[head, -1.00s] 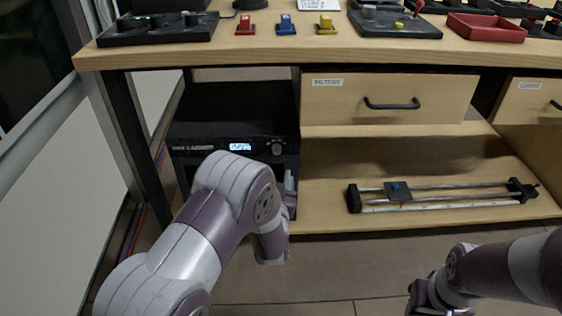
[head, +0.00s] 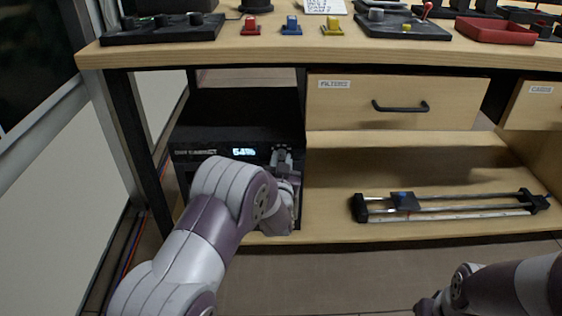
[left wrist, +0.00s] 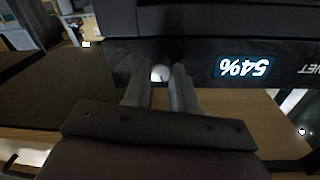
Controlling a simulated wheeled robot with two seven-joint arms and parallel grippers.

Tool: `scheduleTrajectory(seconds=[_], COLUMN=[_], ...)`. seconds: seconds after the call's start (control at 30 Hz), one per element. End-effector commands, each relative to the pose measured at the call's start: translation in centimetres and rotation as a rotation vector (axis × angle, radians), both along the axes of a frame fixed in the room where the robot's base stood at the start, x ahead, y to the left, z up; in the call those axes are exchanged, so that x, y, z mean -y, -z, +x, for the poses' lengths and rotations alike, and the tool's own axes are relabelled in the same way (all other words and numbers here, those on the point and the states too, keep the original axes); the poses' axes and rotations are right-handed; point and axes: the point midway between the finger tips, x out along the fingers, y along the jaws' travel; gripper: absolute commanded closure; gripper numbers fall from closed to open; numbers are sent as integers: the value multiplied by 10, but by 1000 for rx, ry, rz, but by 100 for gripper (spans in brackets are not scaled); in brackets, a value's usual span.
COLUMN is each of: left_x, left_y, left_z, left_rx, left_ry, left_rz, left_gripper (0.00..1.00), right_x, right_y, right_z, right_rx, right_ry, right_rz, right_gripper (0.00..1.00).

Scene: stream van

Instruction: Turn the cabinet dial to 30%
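The black cabinet (head: 240,134) stands on the lower shelf at left, with a lit display (head: 243,152) on its front. In the left wrist view the picture is upside down and the display (left wrist: 244,67) reads 54%. The round dial (left wrist: 160,73) shows there between the two fingers of my left gripper (left wrist: 160,88). The fingers are a little apart, one on each side of it; whether they press on it I cannot tell. In the head view my left gripper (head: 281,156) covers the dial. My right gripper (head: 427,306) is low at the bottom edge, partly cut off.
The tabletop (head: 270,52) overhangs the cabinet. A rail slider (head: 405,202) lies on the shelf under a drawer (head: 395,103). The floor in front of the shelf is clear.

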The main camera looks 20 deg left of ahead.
Motion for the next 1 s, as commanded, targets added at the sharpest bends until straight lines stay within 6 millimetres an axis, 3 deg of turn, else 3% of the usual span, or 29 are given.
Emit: scheduleTrajectory(seconds=[0.37, 1.0], left_x=[0, 1], left_y=[0, 2], left_z=[0, 0], left_rx=[31, 161], left_ry=[1, 0], left_rz=[-107, -561], left_gripper=[100, 100], right_x=[0, 0], right_y=[0, 4], right_z=[0, 0], right_rx=[0, 0], right_ry=[0, 0], right_rz=[0, 0], right_gripper=[62, 62])
